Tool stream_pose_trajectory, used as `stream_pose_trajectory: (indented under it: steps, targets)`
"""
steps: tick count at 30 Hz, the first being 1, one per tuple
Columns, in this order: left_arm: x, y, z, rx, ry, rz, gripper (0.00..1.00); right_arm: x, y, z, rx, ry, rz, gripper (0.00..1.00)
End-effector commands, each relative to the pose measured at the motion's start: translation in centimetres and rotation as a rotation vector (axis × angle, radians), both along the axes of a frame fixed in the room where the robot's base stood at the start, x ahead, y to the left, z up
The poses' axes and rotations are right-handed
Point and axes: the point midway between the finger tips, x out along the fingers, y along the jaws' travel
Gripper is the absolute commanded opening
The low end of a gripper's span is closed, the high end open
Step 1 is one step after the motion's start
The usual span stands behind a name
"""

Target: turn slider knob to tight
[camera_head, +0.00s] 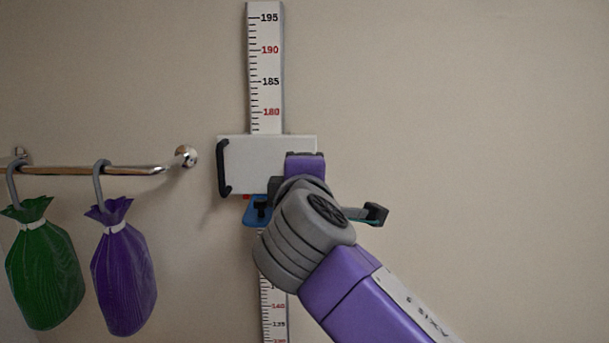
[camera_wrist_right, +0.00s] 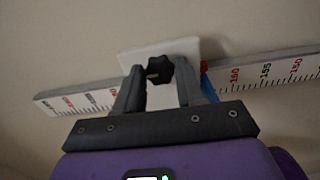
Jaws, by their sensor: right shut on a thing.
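The height gauge is a white ruler (camera_head: 265,70) upright on the wall. A white slider plate (camera_head: 250,165) sits across it, with a blue part (camera_head: 254,213) just below. In the right wrist view, a black lobed knob (camera_wrist_right: 157,68) stands out in front of the white plate (camera_wrist_right: 185,48). My right gripper (camera_wrist_right: 159,78) has one finger on each side of the knob and is shut on it. In the head view my purple and grey right wrist hides its fingertips. My left gripper is not in view.
A metal rail (camera_head: 85,170) on the left holds a green bag (camera_head: 45,265) and a purple bag (camera_head: 123,270) on hooks. A black bracket-shaped part (camera_head: 223,168) is at the plate's left edge. A dark piece (camera_head: 375,213) sticks out right of my wrist. The right wall is bare.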

Motion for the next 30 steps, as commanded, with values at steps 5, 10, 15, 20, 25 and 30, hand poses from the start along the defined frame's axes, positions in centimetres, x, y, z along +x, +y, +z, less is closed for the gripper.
stream_pose_trajectory:
  steps: [5, 10, 15, 20, 25, 30]
  targets:
    - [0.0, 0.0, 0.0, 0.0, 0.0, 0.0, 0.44, -0.1, 0.0, 0.1, 0.003, -0.003, 0.001, 0.07]
    - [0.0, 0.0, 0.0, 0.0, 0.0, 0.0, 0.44, 0.0, 0.0, 0.1, 0.002, -0.003, 0.001, 0.56]
    - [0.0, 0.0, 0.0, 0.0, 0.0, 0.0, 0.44, 0.0, 0.0, 0.1, 0.001, -0.002, 0.001, 0.64]
    - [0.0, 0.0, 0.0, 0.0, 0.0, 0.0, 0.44, -0.1, 0.0, 0.1, 0.001, -0.001, 0.001, 0.64]
    - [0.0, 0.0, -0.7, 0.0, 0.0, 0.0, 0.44, -1.9, 0.1, 0.0, 0.002, -0.003, 0.005, 0.64]
    - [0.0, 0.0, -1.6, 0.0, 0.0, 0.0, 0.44, -4.9, 0.1, -0.1, 0.002, -0.004, 0.005, 0.64]
